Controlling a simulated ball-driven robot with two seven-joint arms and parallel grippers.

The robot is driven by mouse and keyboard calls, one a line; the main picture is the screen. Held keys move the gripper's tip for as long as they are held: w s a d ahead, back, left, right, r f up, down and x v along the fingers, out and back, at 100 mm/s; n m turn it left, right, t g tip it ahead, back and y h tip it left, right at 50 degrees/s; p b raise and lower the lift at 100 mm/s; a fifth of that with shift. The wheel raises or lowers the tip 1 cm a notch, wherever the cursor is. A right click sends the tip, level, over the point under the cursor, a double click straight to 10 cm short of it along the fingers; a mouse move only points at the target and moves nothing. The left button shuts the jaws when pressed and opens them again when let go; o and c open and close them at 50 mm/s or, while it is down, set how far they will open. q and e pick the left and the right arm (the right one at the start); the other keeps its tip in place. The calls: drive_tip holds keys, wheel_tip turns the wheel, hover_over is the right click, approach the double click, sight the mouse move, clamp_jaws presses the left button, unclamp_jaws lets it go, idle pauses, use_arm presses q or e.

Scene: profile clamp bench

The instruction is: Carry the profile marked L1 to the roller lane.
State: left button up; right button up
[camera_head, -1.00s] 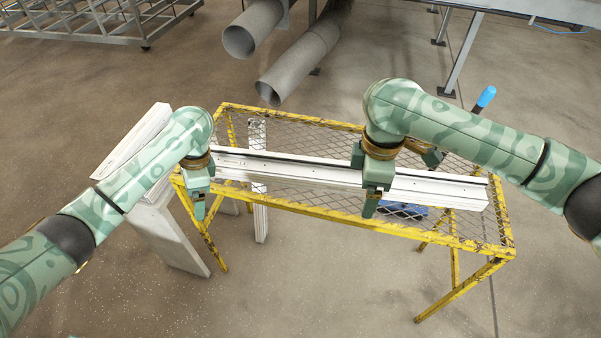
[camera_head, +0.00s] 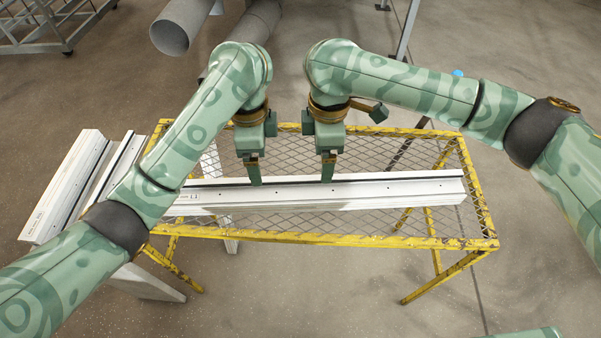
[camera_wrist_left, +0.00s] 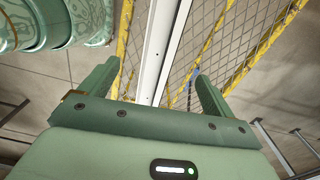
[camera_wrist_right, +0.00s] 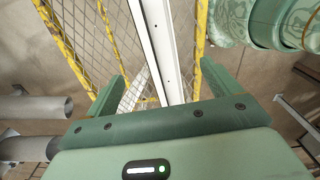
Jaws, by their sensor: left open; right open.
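A long white profile (camera_head: 400,190) lies lengthwise on a yellow-framed mesh bench (camera_head: 290,237). My left gripper (camera_head: 255,184) and right gripper (camera_head: 327,181) point down close together at the middle of the profile. Both are open. The profile runs between the open fingers in the left wrist view (camera_wrist_left: 157,60) and in the right wrist view (camera_wrist_right: 157,50). I cannot tell whether the fingers are level with it or still above it. My left arm covers the profile's left end.
More white profiles (camera_head: 68,188) rest on a pale support (camera_head: 150,285) left of the bench. Grey pipes (camera_head: 180,25) lie on the floor behind, and a wheeled metal rack (camera_head: 45,28) stands at the back left. I cannot make out a roller lane. Floor to the right is clear.

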sight(320, 190)
use_arm(q)
wheel_tip(320, 190, down, 16)
drive_tip(key=shift+w+f, duration=0.1)
use_arm(e)
wheel_tip(320, 190, down, 16)
drive_tip(key=shift+w+f, duration=0.1)
use_arm(q)
drive_tip(key=c, duration=1.8)
use_arm(e)
drive_tip(key=c, duration=1.8)
